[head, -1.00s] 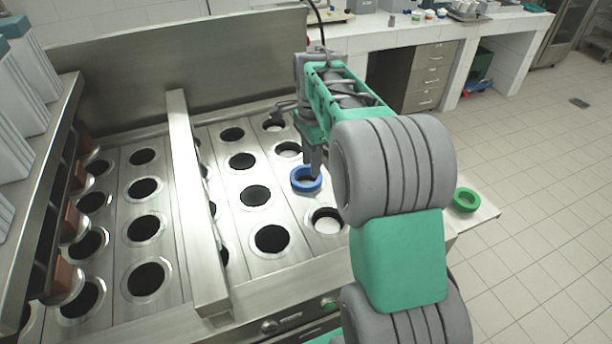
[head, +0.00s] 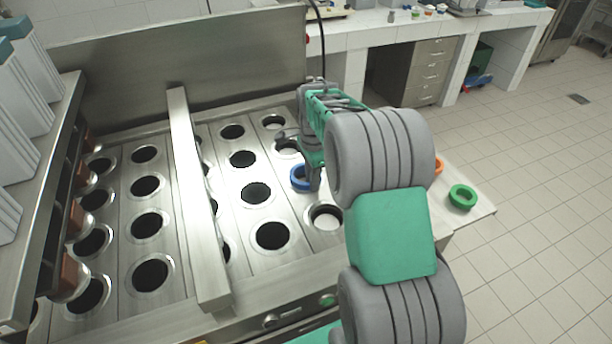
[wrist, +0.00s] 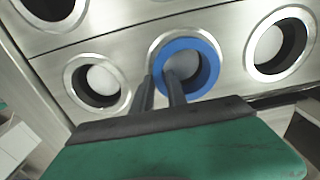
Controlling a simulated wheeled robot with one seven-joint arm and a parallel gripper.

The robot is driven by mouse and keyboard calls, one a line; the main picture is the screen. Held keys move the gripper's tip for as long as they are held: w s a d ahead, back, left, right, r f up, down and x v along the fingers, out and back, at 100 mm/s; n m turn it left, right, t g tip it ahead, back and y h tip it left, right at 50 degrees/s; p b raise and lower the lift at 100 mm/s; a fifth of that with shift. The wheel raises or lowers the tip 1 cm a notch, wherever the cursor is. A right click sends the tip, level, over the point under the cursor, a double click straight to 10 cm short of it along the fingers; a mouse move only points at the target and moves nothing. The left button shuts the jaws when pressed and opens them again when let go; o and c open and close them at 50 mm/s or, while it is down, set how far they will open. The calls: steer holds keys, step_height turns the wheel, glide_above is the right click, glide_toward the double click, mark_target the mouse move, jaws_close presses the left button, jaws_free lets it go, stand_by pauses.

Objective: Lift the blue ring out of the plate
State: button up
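The blue ring (head: 299,178) sits at one of the round openings of the steel plate (head: 243,214), in its right-hand column. In the wrist view the ring (wrist: 205,87) lies a little off-centre over the opening's shiny rim. My gripper (wrist: 161,82) is at the ring's near left side. One finger is outside the ring and the other reaches over its hole, with the ring's wall between them. The frames do not show whether the fingers press on the wall. In the head view my arm hides the ring's right part and the fingertips.
A green ring (head: 462,197) and a partly hidden orange ring (head: 438,166) lie on the side shelf at the right. A raised steel bar (head: 196,205) crosses the plate to the left. Other openings surround the blue ring. Tall grey boxes (head: 30,92) stand at far left.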

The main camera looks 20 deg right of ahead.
jaws_close()
steer(key=shift+r, duration=0.1)
stand_by(0.3)
